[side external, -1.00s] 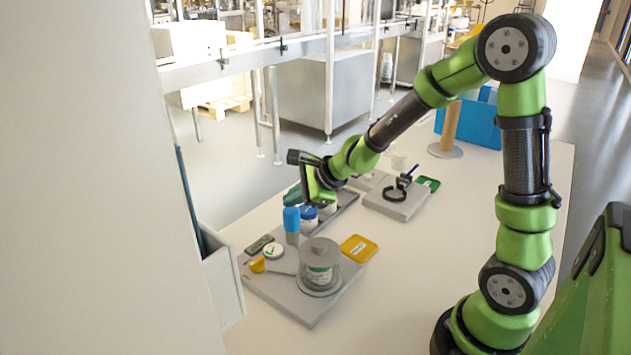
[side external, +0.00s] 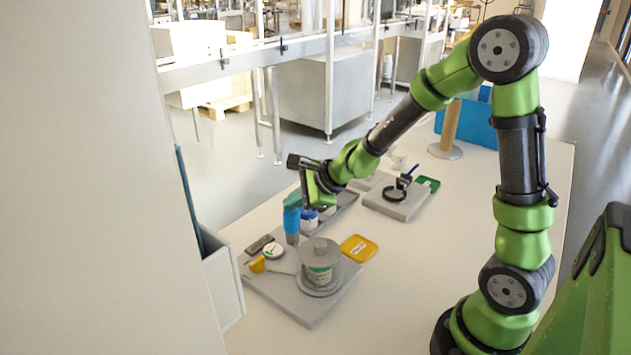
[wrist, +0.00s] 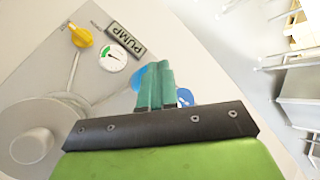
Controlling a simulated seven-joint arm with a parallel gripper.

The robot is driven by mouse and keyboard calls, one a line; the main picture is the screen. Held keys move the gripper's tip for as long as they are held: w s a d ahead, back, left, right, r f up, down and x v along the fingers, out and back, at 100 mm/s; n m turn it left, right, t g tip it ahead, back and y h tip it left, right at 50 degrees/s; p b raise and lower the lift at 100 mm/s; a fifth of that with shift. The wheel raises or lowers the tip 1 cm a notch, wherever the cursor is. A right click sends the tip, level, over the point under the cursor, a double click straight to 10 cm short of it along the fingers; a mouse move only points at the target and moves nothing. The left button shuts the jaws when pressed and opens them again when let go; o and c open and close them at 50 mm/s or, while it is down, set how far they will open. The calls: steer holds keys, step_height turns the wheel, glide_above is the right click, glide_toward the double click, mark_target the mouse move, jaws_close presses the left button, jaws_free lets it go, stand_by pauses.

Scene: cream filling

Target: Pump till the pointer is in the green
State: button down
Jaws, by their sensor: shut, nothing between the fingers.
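The pump's blue handle (side external: 292,226) stands upright on the grey station board (side external: 307,317). In the wrist view the handle (wrist: 138,76) is mostly hidden behind my fingers. My gripper (side external: 292,203) points down with its teal fingers shut and empty, right at the handle's top; I cannot tell whether they touch it. The fingers (wrist: 154,82) are pressed together in the wrist view. The round white gauge (wrist: 112,57) shows a green patch and a dark pointer, too small to read surely. It lies beside the PUMP label (wrist: 125,40) and a yellow valve knob (wrist: 81,36).
A clear vessel with a grey lid (side external: 320,262) stands on the board, right of the handle. A yellow tray (side external: 358,248) lies beside it. A jar with a blue lid (side external: 309,218) stands in a grey tray behind the handle. The table's right front is clear.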

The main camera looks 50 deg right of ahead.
steer(key=shift+f, duration=0.65)
stand_by(0.4)
steer(key=shift+r, duration=1.6)
steer(key=shift+r, duration=0.1)
steer(key=shift+r, duration=2.9)
steer(key=shift+r, duration=0.1)
glide_above(294, 213)
steer(key=shift+f, duration=3.1)
